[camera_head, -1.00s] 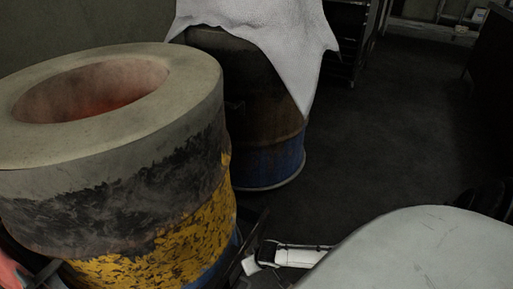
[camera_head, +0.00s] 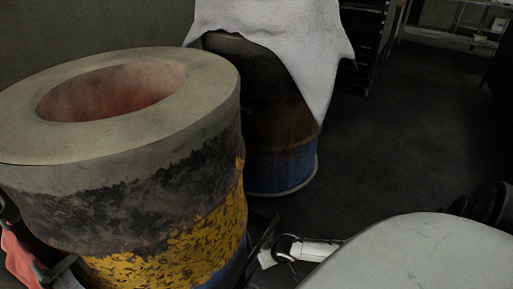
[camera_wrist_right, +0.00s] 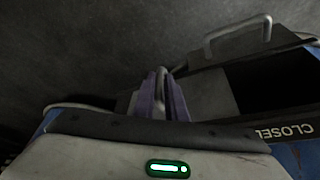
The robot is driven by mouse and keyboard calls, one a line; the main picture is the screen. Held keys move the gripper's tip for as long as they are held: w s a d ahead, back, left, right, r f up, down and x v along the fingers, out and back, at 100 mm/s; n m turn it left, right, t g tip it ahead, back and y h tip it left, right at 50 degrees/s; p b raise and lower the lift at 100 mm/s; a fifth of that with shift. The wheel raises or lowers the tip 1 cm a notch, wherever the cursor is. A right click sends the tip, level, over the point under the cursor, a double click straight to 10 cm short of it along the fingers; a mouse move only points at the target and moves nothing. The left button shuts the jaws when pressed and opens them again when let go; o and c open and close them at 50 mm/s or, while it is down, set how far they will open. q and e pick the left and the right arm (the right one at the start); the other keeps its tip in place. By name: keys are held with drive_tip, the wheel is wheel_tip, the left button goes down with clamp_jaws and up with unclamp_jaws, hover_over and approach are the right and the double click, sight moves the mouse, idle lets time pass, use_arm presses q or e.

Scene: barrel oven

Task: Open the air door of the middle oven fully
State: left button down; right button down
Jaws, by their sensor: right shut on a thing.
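The middle oven (camera_head: 205,215) appears to be the near barrel, with a thick grey rim, a glowing round opening on top and worn yellow and blue paint. Its low front is mostly out of sight in the head view. My right gripper (camera_head: 268,256) is low beside its right side. In the right wrist view, the purple fingers of my right gripper (camera_wrist_right: 164,92) are shut on a thin metal loop handle (camera_wrist_right: 160,72). Beside it is a grey plate, seemingly the air door (camera_wrist_right: 208,95), with a dark gap to its right. My left gripper is not in view.
Another barrel (camera_head: 285,170), draped with a white cloth (camera_head: 285,40), stands behind. Dark floor (camera_head: 400,130) is open to the right.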

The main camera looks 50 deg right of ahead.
drive_tip(key=d, duration=0.2)
drive_tip(key=w+d+b, duration=0.1)
drive_tip(key=d, duration=0.2)
drive_tip(key=shift+r, duration=0.1)
drive_tip(key=c, duration=1.9)
unclamp_jaws()
drive_tip(key=shift+d, duration=0.15)
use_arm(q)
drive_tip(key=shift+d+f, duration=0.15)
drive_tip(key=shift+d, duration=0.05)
use_arm(e)
drive_tip(key=shift+o, duration=0.3)
drive_tip(key=shift+a, duration=0.2)
